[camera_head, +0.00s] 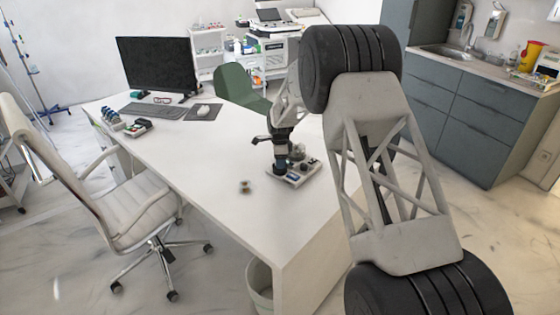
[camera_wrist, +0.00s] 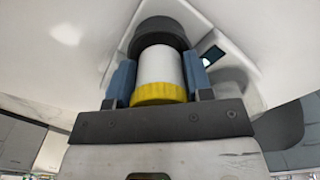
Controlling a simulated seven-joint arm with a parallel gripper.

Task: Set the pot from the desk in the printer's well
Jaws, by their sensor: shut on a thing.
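The pot (camera_wrist: 160,66) shows in the wrist view as a white cylinder with a yellow band at its near end. My gripper (camera_wrist: 159,78) is shut on it, with a blue finger on each side. In the head view my gripper (camera_head: 280,150) points down over the printer (camera_head: 296,176), a small pale box with a blue screen on the desk. The pot's far end meets a dark round part in the wrist view; I cannot tell whether this is the well's rim or part of the pot. The pot's base is hidden.
The white desk (camera_head: 215,165) also bears a small brownish thing (camera_head: 245,186) left of the printer. A monitor (camera_head: 158,65), keyboard (camera_head: 152,109) and mouse (camera_head: 203,108) stand farther back. An office chair (camera_head: 130,205) is at the left. The desk's front is mostly clear.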

